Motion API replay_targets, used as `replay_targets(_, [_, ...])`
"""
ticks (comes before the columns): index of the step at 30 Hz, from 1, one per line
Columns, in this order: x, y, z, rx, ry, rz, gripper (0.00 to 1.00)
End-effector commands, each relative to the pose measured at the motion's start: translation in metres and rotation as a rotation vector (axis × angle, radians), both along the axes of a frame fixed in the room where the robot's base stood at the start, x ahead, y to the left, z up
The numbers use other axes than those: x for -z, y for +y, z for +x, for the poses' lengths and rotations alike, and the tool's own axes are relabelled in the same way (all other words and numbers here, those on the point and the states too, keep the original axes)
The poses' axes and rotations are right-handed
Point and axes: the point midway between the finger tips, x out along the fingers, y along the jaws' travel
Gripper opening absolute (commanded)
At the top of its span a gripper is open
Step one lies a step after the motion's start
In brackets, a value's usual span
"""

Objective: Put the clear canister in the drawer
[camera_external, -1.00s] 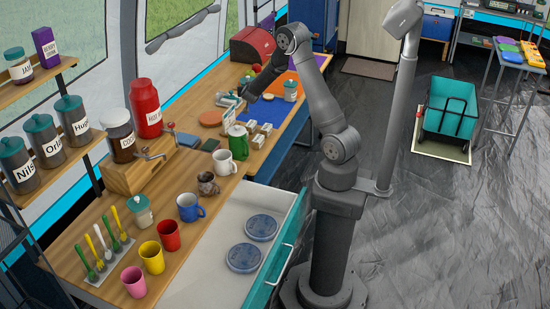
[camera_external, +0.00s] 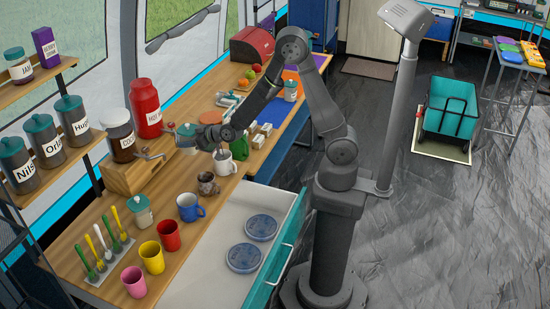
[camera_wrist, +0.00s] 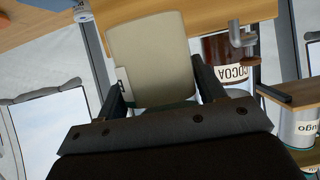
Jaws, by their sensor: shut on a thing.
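My gripper (camera_external: 200,137) is shut on a canister with a teal lid (camera_external: 187,140), held in the air above the counter near the wooden grinder box. The drawer (camera_external: 185,285) is open at the front of the counter, with a white inside and teal front.
Mugs (camera_external: 190,207), a green pot (camera_external: 239,145), a small jar (camera_external: 140,210) and a spoon rack (camera_external: 104,255) stand on the counter. Labelled jars fill the shelves at left.

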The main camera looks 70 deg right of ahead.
Motion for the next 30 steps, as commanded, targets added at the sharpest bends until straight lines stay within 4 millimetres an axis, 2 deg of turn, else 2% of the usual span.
replay_targets(1, [-0.003,0.029,-0.003,-0.073,-0.003,0.000,0.27])
replay_targets(6, [-0.009,0.112,-0.022,-0.307,-0.002,-0.001,0.27])
replay_targets(12, [-0.012,0.189,-0.058,-0.546,-0.002,0.001,0.27])
replay_targets(17, [-0.012,0.240,-0.095,-0.730,-0.001,0.000,0.27])
replay_targets(24, [-0.008,0.304,-0.161,-1.008,0.000,0.000,0.27])
replay_targets(26, [-0.002,0.319,-0.182,-1.086,0.002,0.001,0.27])
replay_targets(30, [0.031,0.341,-0.217,-1.206,0.008,0.001,0.27])
